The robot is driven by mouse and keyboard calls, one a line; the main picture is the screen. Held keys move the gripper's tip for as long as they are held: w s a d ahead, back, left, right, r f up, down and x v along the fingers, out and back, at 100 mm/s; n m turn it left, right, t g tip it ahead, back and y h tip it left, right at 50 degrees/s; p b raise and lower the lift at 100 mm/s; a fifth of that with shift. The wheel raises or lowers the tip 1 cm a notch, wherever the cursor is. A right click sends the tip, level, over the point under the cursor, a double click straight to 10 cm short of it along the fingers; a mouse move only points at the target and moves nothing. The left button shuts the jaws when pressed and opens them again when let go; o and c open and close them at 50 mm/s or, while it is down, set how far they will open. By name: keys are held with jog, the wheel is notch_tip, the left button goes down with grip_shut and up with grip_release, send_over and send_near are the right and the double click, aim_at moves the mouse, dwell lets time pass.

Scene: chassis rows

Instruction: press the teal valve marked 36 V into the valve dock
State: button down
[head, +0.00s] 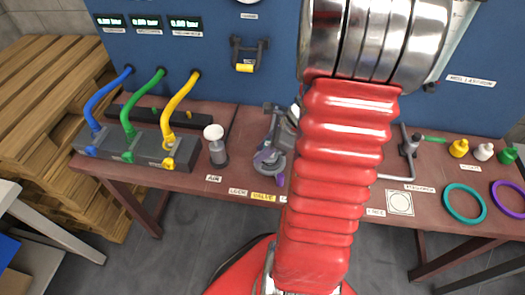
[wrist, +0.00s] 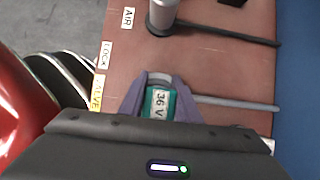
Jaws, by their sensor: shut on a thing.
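The teal valve (wrist: 158,104), with a white label reading 36 V, sits between the purple fingers of my gripper (wrist: 158,82) in the wrist view. My gripper is shut on it. In the head view my gripper (head: 268,160) is over the front of the workbench, behind the yellow VALVE label (head: 263,197); the valve cannot be made out there. The same label shows partly in the wrist view (wrist: 98,88). I cannot make out the valve dock clearly; my gripper and arm cover that area. Whether the valve touches anything below is hidden.
A grey bottle-like part with a white top (head: 215,146) stands left of my gripper. Blue, green and yellow hoses run to a grey block (head: 140,145). Right of my arm are a crank tool (head: 409,147), a teal ring (head: 464,204) and a purple ring (head: 510,197).

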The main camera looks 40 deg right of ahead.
aim_at(264, 163)
jog(key=shift+s+a+f, duration=0.15)
jog(key=shift+s+f, duration=0.2)
jog(key=shift+f, duration=0.4)
jog(key=shift+s+a+f, duration=0.1)
jog(key=shift+s+f, duration=0.25)
jog(key=shift+f, duration=0.4)
dwell(2.8)
jog(key=c, duration=1.7)
grip_release()
jog(key=shift+c, duration=0.2)
jog(key=o, duration=0.5)
jog(key=shift+w+f, duration=0.1)
jog(key=shift+w, duration=0.05)
jog(key=shift+d, duration=0.15)
jog(key=shift+w+d+r, duration=0.1)
jog(key=shift+d+r, duration=0.1)
jog(key=shift+r, duration=0.35)
jog(key=v, duration=0.5)
jog(key=w+v, duration=0.1)
jog(key=v, duration=0.4)
jog(key=r+v, duration=0.1)
jog(key=v, duration=0.4)
jog(key=shift+w+d, duration=0.1)
jog(key=shift+w, duration=0.25)
